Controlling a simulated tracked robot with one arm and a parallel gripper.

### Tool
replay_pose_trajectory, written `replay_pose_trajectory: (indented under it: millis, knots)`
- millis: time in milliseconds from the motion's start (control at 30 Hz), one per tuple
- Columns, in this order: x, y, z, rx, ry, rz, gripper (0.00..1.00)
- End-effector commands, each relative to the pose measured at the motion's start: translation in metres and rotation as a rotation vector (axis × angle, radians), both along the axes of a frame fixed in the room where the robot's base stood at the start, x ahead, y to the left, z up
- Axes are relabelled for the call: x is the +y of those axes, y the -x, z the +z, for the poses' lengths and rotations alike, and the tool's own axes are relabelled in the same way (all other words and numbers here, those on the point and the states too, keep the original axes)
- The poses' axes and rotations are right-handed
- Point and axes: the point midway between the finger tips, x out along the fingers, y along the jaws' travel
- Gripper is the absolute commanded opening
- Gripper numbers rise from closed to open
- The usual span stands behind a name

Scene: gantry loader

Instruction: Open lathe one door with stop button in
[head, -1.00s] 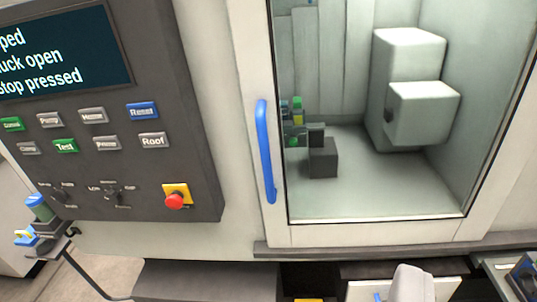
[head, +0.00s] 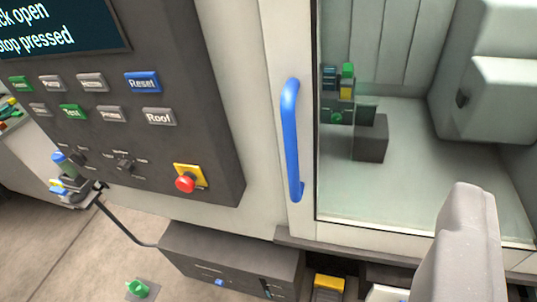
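The lathe door (head: 288,226) has a pale frame, a large window and a vertical blue handle (head: 291,140) on its left side. The door looks shut. The red stop button (head: 185,184) sits on a yellow plate at the lower right of the dark control panel (head: 215,120). The display (head: 55,25) is cut off and reads "ck open" and "top pressed". A pale grey rounded part of my gripper (head: 465,245) shows at the lower right, right of and below the handle. Its fingertips cannot be made out, and nothing is seen held.
Through the window, a dark block (head: 371,139) and a pale machine housing (head: 500,95) show inside. A dark box (head: 230,262) stands out below the panel. A small green item (head: 137,289) lies at the lower left. Floor (head: 60,255) is open at left.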

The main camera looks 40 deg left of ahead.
Motion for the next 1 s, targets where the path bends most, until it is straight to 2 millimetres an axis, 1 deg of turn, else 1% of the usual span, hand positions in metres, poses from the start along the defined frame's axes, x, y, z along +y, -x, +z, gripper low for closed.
replay_pose_trajectory:
  millis: [333,467,567,800,900,1000]
  knots:
    - [0.0,0.0,0.001,0.0,0.0,0.0,0.39]
    - [0.0,0.0,0.013,-0.001,0.0,0.001,0.39]
    - [0.001,-0.001,0.034,-0.002,-0.002,0.004,0.39]
    - [0.009,-0.009,0.097,-0.01,-0.013,0.024,0.39]
    - [0.015,-0.015,0.119,-0.017,-0.023,0.04,0.39]
    - [0.024,-0.024,0.134,-0.023,-0.037,0.062,0.39]
